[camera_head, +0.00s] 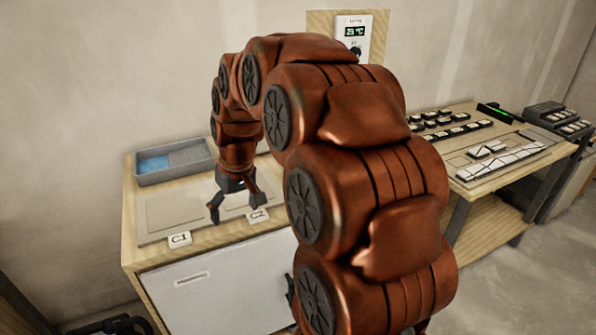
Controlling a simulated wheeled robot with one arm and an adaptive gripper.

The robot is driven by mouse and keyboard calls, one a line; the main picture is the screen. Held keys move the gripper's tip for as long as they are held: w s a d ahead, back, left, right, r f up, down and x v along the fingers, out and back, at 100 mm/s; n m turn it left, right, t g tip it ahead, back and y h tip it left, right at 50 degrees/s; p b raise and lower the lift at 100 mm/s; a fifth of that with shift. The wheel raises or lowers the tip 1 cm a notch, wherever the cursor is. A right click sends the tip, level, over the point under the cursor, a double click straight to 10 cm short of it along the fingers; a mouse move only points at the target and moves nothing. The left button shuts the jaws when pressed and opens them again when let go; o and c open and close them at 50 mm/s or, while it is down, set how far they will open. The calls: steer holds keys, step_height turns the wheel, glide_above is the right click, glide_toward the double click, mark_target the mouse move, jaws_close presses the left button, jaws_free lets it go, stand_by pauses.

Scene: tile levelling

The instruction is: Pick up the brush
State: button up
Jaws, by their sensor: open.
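My gripper (234,207) points down over the left counter, between the C1 and C2 labels. Its two dark fingers are spread apart, with nothing visible between them. I cannot make out a brush; part of the counter is hidden behind my copper-coloured arm.
The wooden counter (133,222) has a grey tray (174,177) with a blue patch inside at the back left. Labels C1 (180,239) and C2 (258,215) stand near its front edge. A right-hand table (478,200) holds rows of small tiles. A display panel (354,31) reading 23 °C hangs behind.

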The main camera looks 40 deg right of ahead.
steer(key=w+d+f+m+t, duration=0.1)
steer(key=w+d, duration=0.2)
steer(key=d, duration=0.7)
steer(key=w+d+f+h, duration=0.1)
steer(key=w+d, duration=0.3)
steer(key=d, duration=0.6)
steer(key=w+d+f+m+t+h, duration=0.1)
steer(key=w+d, duration=0.2)
steer(key=d, duration=0.7)
steer(key=shift+w+d+f+m+t, duration=0.15)
steer(key=shift+w+d+m+t, duration=0.05)
steer(key=shift+m+t, duration=0.1)
steer(key=shift+d+f+p, duration=0.2)
steer(key=shift+d+p, duration=0.05)
steer(key=shift+p, duration=0.1)
steer(key=shift+w+d+f, duration=0.1)
steer(key=shift+w+f, duration=0.05)
steer(key=shift+f, duration=0.25)
steer(key=shift+p+x, duration=1.5)
steer(key=shift+x, duration=1.8)
steer(key=shift+c, duration=0.4)
steer(key=c, duration=1.2)
